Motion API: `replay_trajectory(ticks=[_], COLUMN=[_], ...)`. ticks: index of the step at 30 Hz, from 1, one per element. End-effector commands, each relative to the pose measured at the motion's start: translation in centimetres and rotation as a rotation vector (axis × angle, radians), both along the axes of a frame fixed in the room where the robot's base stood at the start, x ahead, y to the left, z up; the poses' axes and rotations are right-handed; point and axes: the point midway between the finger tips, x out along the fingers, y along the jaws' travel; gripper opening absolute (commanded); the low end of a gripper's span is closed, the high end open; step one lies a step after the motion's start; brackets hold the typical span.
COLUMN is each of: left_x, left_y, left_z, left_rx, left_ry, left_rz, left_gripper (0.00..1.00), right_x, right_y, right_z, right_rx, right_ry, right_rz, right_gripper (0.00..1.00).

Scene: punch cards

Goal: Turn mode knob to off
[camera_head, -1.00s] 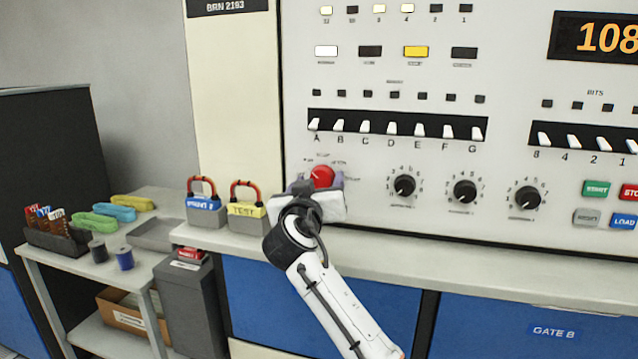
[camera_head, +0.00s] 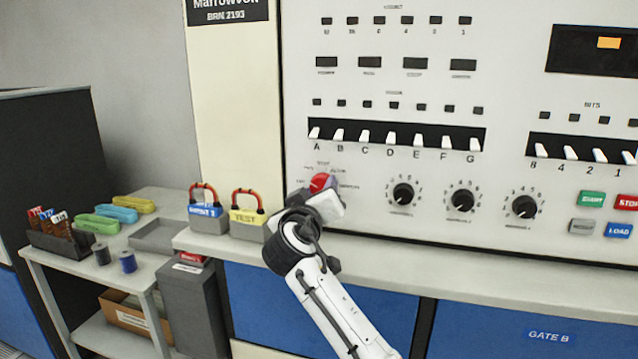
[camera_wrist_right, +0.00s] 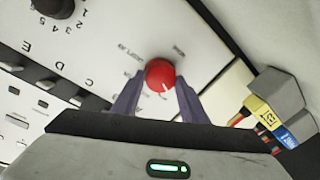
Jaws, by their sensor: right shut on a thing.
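The red mode knob (camera_head: 320,182) is on the white console panel, below the row of lettered switches. My right gripper (camera_head: 318,194) is at the knob, its body tilted and covering the knob's lower part in the head view. In the right wrist view the red knob (camera_wrist_right: 160,75) with its white pointer line sits between the two grey fingers (camera_wrist_right: 157,97), which are shut on it. Printed labels ring the knob, too small to read surely. The display (camera_head: 595,50) is dark except for one orange block. My left gripper is not in view.
Two padlock-like blocks with red handles, one blue-labelled (camera_head: 207,211) and one yellow-labelled (camera_head: 247,215), stand on the ledge just left of my right gripper. Black knobs (camera_head: 403,194) lie to the right. A side table (camera_head: 75,262) with a grey tray (camera_head: 158,236) stands at left.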

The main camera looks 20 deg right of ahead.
Motion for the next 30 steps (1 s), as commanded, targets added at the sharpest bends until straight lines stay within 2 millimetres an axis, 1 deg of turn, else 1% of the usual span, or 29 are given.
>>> replay_trajectory(ticks=[1, 9, 19, 30], left_x=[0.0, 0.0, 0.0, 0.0], left_y=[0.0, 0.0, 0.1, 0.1], left_z=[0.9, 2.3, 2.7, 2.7], left_rx=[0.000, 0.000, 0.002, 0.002], left_ry=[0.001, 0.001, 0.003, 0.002], left_rz=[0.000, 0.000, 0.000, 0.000], left_gripper=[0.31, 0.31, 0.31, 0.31], right_x=[0.0, 0.0, 0.1, 0.1], right_y=[0.0, 0.1, 0.2, 0.2], right_z=[0.3, 0.2, 0.0, -0.1], right_rx=[-0.034, -0.212, -0.347, -0.384], right_ry=[0.028, 0.147, 0.237, 0.263], right_rz=[0.000, -0.001, 0.000, 0.000], right_gripper=[0.17, 0.17, 0.17, 0.17])
